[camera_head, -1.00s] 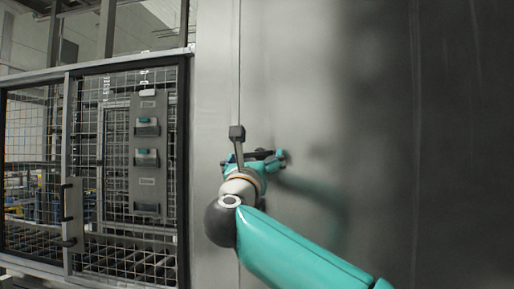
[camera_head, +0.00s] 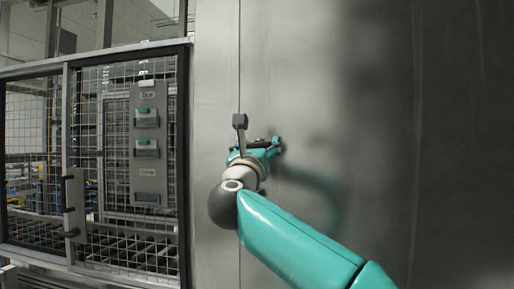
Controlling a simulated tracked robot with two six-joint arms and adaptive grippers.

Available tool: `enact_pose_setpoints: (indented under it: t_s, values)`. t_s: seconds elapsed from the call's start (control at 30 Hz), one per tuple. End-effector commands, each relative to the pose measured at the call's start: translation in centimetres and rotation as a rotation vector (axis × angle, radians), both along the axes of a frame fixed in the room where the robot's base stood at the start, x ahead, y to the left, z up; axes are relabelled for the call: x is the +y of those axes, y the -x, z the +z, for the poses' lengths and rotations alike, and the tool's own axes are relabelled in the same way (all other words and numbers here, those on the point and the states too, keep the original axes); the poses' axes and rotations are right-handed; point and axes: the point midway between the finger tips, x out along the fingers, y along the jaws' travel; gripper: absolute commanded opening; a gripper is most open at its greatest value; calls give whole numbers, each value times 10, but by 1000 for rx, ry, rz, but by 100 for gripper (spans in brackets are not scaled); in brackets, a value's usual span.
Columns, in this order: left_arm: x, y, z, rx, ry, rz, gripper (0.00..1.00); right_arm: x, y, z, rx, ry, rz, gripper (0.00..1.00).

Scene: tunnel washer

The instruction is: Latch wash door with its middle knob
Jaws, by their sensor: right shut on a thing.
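The wash door is a tall, smooth grey metal panel (camera_head: 310,60) filling the middle and right of the head view, with a thin vertical seam near its left side. My right gripper (camera_head: 262,146), teal and dark, is at the foot of the stem, shut on the knob. The exact contact is hidden behind my wrist. My left gripper is not in view.
A mesh cage door (camera_head: 125,215) with a grey frame and a dark handle (camera_head: 68,208) stands to the left. A grey panel with teal-marked boxes (camera_head: 147,140) shows there. The grey surface right of my arm is bare.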

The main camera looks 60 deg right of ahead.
Motion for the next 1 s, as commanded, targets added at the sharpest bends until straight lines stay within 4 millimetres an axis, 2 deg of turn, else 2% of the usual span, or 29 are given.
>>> enact_pose_setpoints:
  t_s: [0.13,0.47,0.5,0.6,0.63,1.0]
  values:
    - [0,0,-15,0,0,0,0,1,-1,-3,-74,-16,4,40]
    - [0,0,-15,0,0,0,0,0,-1,0,-98,-24,4,40]
    - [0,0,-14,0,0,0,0,0,-1,0,-98,-24,4,80]
    - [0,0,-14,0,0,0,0,0,-1,0,-97,-24,4,96]
    - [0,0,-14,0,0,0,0,0,-1,0,-97,-24,4,100]
    - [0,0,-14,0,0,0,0,1,0,0,-96,-23,2,100]
